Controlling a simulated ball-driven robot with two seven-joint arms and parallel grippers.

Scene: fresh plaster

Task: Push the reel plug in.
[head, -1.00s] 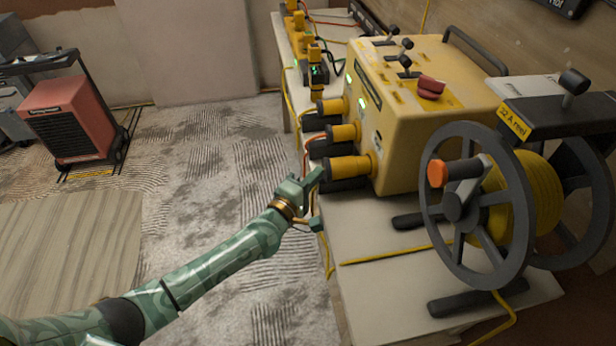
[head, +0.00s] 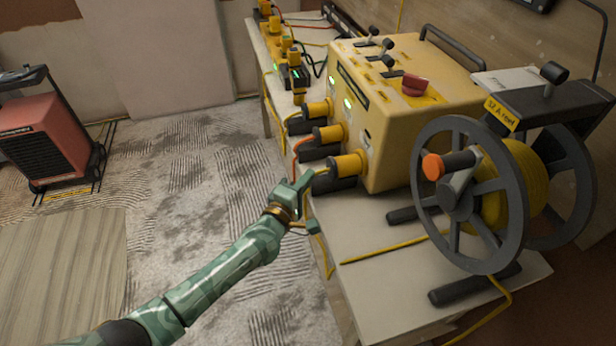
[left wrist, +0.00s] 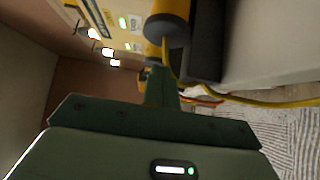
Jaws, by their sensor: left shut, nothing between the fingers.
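The yellow reel plug (head: 349,163) is the nearest of three on the left face of the yellow power box (head: 410,125). It sits in its socket and shows about as much body as its neighbours. A dark socket cover (head: 334,181) hangs under it. My left gripper (head: 306,182) is shut and empty, just left of the plug's cable end, apparently a little apart from it. The left wrist view shows the plug's round end (left wrist: 168,27) with its yellow cable beyond my fingers (left wrist: 160,88). My right gripper is out of view.
A cable reel (head: 470,195) with an orange-tipped crank stands on the bench (head: 385,290), right of the box. Yellow cable runs along the bench edge. Other plugs (head: 327,133) sit farther back. A red machine (head: 42,143) stands on the floor at left.

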